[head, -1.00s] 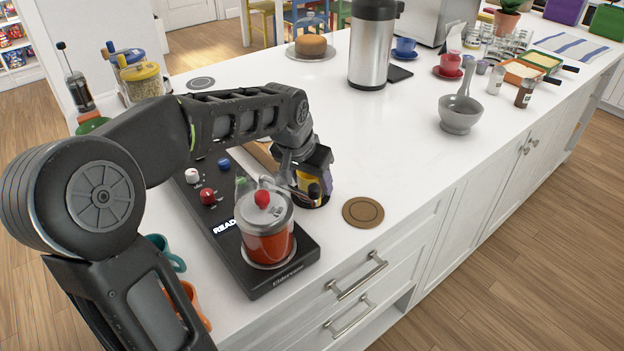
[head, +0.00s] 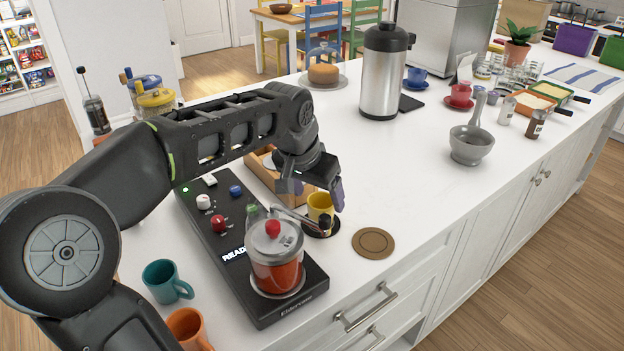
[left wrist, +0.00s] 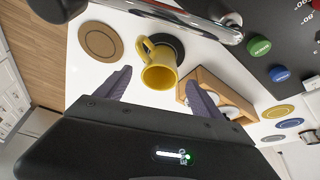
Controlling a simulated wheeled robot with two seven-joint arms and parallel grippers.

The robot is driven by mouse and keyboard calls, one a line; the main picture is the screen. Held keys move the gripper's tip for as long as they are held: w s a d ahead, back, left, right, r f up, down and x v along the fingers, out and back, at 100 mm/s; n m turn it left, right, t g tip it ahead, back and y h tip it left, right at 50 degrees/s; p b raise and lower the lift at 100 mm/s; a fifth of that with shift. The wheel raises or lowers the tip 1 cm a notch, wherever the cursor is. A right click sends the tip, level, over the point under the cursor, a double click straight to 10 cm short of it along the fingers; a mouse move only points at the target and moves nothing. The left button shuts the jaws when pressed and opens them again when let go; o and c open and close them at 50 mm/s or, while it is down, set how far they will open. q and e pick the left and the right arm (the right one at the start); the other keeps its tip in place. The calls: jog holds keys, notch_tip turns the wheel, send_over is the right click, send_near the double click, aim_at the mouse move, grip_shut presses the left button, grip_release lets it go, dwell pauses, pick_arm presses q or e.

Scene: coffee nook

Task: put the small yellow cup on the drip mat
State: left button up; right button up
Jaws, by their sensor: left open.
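The small yellow cup (head: 319,206) stands upright on a dark round mat (head: 334,231) beside the black machine. It also shows in the left wrist view (left wrist: 159,75), with its handle toward the top and the dark mat (left wrist: 181,48) partly hidden behind it. I take this dark disc to be the drip mat. My left gripper (head: 323,188) is open, above and behind the cup. In the left wrist view its two fingers (left wrist: 160,92) are spread wide, with the cup beyond their tips and apart from them. My right gripper is not in view.
A brown round coaster (head: 374,242) lies right of the cup. The black machine (head: 222,222) with a lidded glass jar of red liquid (head: 277,262) stands left of it. A wooden box (head: 262,167) is behind. Teal (head: 164,281) and orange (head: 187,328) mugs stand at front left.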

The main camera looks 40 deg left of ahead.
pick_arm(q)
jog(key=v, duration=0.5)
jog(key=shift+s+r, duration=0.15)
jog(key=shift+r, duration=0.25)
jog(key=shift+r, duration=0.1)
